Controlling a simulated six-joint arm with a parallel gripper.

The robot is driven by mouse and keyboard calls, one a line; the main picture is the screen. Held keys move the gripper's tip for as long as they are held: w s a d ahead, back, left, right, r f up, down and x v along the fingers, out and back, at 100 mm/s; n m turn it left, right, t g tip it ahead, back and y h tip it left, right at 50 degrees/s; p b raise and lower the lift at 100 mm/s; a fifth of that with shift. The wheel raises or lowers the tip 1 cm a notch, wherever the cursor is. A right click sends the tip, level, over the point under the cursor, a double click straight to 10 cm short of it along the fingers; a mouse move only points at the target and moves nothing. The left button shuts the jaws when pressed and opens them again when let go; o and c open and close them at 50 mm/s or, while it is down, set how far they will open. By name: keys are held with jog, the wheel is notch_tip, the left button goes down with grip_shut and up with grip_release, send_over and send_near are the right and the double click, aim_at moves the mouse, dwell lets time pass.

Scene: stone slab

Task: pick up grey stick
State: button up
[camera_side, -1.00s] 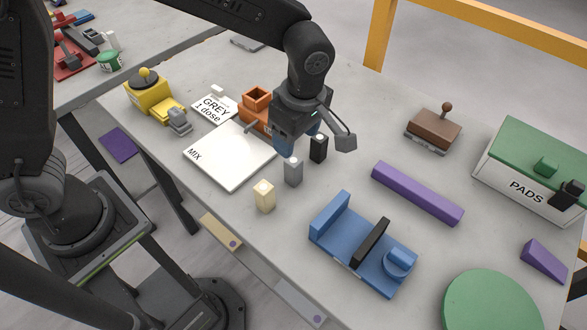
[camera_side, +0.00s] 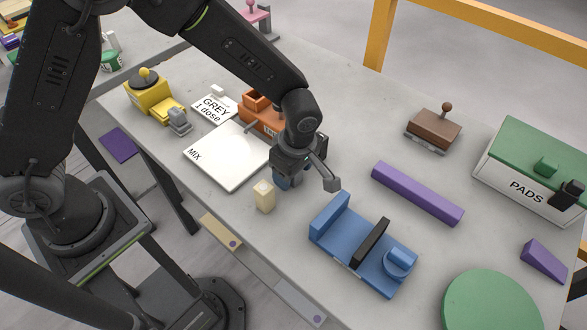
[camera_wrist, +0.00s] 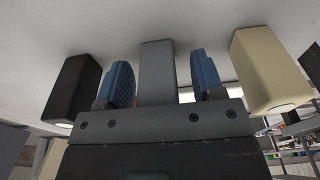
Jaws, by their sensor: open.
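The grey stick (camera_wrist: 157,72) stands upright on the slab and shows in the wrist view between my gripper's two blue finger pads. My gripper (camera_wrist: 160,82) is open around it, with a gap visible on each side. In the side view my gripper (camera_side: 286,180) is low over the slab and hides most or all of the grey stick. A black stick (camera_wrist: 76,86) stands on one side of it in the wrist view. A cream stick (camera_wrist: 268,68) stands on the other side, and also shows in the side view (camera_side: 264,197).
A white MIX board (camera_side: 215,165) lies left of my gripper, with an orange holder (camera_side: 258,118) behind. A blue fixture (camera_side: 340,243) sits in front to the right. A purple bar (camera_side: 417,193) lies further right. Open slab lies between the bar and the brown block (camera_side: 433,130).

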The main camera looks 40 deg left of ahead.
jog(key=shift+c, duration=0.2)
jog(key=c, duration=1)
jog(key=shift+o, duration=0.2)
jog(key=shift+r, duration=0.15)
